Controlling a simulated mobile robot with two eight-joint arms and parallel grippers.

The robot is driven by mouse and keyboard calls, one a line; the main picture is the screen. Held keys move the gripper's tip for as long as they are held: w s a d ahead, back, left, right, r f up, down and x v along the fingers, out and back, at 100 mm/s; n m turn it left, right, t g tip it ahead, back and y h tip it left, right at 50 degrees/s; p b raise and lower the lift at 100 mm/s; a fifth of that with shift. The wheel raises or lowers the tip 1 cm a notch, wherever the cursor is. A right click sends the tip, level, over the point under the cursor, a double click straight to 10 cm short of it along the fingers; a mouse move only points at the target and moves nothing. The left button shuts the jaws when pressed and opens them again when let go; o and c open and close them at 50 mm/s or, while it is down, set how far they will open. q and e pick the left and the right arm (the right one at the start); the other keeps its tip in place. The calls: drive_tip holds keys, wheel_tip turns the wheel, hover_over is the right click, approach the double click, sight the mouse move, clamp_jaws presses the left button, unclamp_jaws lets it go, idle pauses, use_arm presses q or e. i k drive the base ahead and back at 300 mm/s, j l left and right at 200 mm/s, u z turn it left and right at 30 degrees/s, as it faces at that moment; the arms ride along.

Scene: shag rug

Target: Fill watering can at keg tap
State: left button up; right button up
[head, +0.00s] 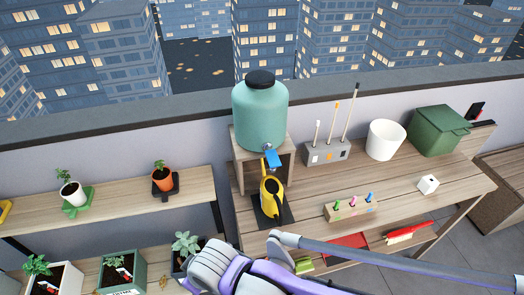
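The teal keg (260,112) with a black lid stands on a wooden stand on the bench. Its tap (272,158) has a blue handle and sticks out from the front, low down. The yellow watering can (271,203) stands on a black mat (287,211) just below the tap. The can looks upright, with its dark opening near the tap; no stream of water shows. My grey and purple arm parts fill the bottom middle and lower right. I make out no fingertips of either gripper, and no gripper shows touching the can.
On the bench are a grey tool holder (326,152), a white pot (385,140), a green bin (437,130), a wooden marker block (351,208) and a small white box (428,184). Potted plants stand on a shelf (116,196) at left. A parapet wall runs behind.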

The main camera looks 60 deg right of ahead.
sight(273, 159)
drive_tip(key=z, duration=2.3)
